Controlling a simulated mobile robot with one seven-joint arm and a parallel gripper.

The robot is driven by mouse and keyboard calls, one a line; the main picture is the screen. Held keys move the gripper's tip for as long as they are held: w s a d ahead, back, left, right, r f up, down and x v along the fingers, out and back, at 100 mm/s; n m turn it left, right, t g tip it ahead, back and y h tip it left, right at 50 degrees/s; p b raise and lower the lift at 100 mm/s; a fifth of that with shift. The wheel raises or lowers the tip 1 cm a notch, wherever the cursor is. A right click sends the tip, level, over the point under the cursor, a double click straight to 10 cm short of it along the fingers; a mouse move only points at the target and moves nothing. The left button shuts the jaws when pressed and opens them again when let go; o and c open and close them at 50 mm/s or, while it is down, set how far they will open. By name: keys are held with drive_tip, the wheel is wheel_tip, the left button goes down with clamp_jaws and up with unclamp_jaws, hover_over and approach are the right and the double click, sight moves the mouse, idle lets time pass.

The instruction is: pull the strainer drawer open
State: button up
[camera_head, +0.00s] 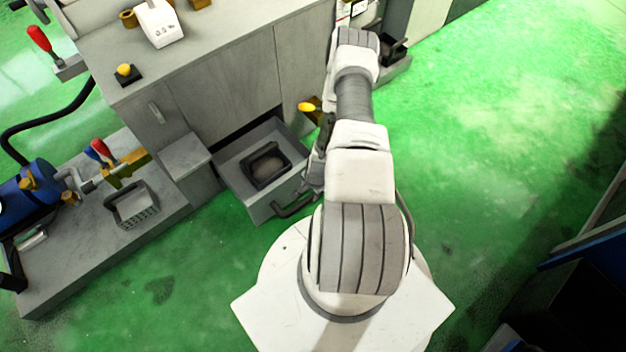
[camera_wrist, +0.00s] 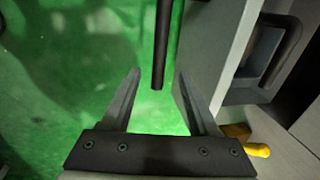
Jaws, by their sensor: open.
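The strainer drawer (camera_head: 233,176) stands out from the grey machine base, with its open top showing. A black-rimmed strainer (camera_head: 268,163) sits inside it. The drawer's dark bar handle (camera_head: 290,209) is on its front, partly hidden by my arm. In the wrist view my gripper (camera_wrist: 159,74) is open. The handle bar (camera_wrist: 161,40) reaches down from the top of the picture between the two fingers, with gaps on both sides. The drawer's front panel (camera_wrist: 212,50) is just right of the right finger, and the strainer (camera_wrist: 268,50) shows behind it.
A yellow knob (camera_head: 310,106) is on the machine near my arm and shows at lower right in the wrist view (camera_wrist: 256,150). A small basket (camera_head: 132,206) stands on the low grey ledge at left. Green floor (camera_head: 500,130) is free at right.

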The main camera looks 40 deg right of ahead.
wheel_tip(320, 180, up, 8)
drive_tip(key=s+p, duration=0.1)
drive_tip(key=p, duration=0.1)
drive_tip(key=shift+s, duration=0.3)
